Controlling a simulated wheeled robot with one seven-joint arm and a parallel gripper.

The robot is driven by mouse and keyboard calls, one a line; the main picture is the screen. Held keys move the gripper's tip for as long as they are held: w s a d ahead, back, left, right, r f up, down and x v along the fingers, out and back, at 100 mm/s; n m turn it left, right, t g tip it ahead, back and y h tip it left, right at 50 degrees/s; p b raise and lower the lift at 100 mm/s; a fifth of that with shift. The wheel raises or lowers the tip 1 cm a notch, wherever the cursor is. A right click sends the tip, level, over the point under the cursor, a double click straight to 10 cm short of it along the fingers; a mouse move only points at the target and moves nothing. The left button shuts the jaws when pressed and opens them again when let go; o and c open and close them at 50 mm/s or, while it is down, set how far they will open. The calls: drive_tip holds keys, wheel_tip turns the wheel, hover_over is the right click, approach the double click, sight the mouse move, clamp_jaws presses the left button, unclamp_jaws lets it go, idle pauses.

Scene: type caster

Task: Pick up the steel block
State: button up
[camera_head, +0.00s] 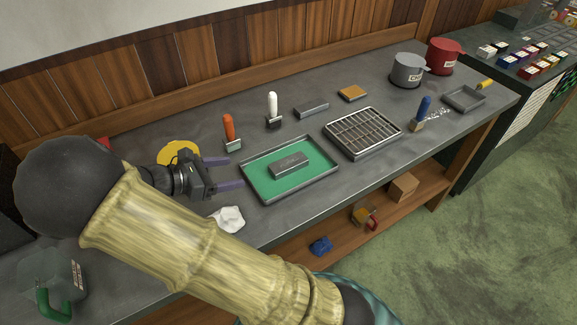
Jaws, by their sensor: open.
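A grey metal block (290,165) lies flat on the green floor of a shallow metal tray (256,182) in the middle of the bench. A second, slimmer grey metal bar (311,110) lies on the bench behind the tray. My gripper (236,172) is open, with its two purple-grey fingers pointing right at the tray's left edge. Nothing shows between the fingers. The gripper is left of the block and apart from it. Its exact height above the bench is hard to tell.
A slotted metal tray (362,133) stands right of the green tray. Orange-handled (230,130) and white-handled (272,108) tools stand behind it. A crumpled white cloth (228,219) lies in front of my gripper. Grey (408,70) and red (444,56) pots stand far right.

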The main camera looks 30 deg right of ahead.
approach(287, 163)
drive_tip(key=x, duration=0.3)
drive_tip(key=shift+d+f+b, duration=0.3)
drive_tip(key=shift+f+b, duration=0.05)
drive_tip(key=shift+x, duration=2.65)
drive_tip(key=shift+r, duration=0.2)
drive_tip(key=shift+w, duration=0.15)
drive_tip(key=c, duration=0.9)
clamp_jaws()
